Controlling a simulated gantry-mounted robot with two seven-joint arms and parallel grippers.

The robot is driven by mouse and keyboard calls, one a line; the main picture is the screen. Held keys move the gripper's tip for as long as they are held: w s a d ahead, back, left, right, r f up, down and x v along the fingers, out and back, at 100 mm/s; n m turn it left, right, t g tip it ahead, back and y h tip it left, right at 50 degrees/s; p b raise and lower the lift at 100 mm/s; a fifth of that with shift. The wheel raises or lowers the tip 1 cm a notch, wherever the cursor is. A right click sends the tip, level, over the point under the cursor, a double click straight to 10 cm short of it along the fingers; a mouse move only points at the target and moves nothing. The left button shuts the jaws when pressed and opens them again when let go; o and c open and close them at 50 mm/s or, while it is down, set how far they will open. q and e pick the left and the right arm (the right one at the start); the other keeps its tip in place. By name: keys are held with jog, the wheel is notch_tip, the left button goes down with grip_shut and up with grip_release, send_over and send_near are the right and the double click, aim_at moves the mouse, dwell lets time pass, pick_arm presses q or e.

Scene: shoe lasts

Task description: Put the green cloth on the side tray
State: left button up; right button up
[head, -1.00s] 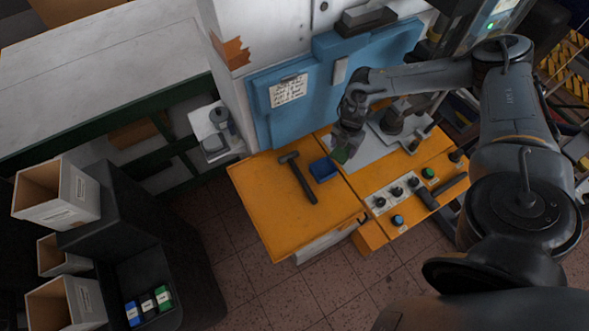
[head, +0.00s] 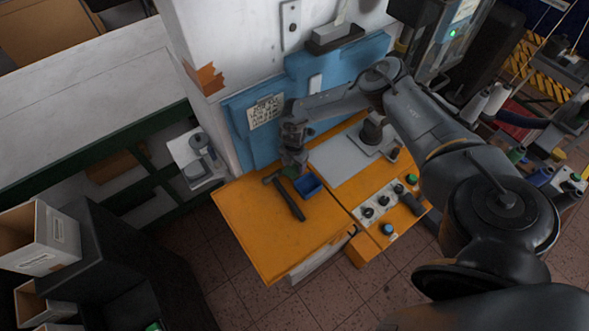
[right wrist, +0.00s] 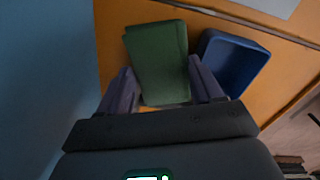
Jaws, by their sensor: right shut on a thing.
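My right gripper (head: 291,168) is shut on the green cloth (right wrist: 158,62), a folded flat rectangle between its two fingers in the right wrist view. In the head view only a small green bit of the cloth (head: 290,173) shows under the gripper. The gripper is over the back part of the orange side tray (head: 248,228), close to the small blue box. I cannot tell whether the cloth touches the tray surface. My left gripper is not in view.
The blue box (head: 309,186) stands just right of the cloth; it also shows in the right wrist view (right wrist: 233,67). A hammer (head: 289,200) lies beside it. The tray's left and front are clear. A blue panel (head: 245,135) rises behind. Control knobs (head: 382,201) are at right.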

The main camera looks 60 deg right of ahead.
aim_at(295, 167)
jog(key=f, duration=0.2)
jog(key=shift+s+a+f, duration=0.1)
jog(key=shift+s+f, duration=0.1)
jog(key=shift+f, duration=0.2)
jog(key=shift+c, duration=0.4)
jog(key=shift+s+f, duration=0.1)
jog(key=shift+f, duration=0.15)
jog(key=shift+c, duration=0.5)
jog(key=o, duration=1.1)
jog(key=shift+r, duration=0.1)
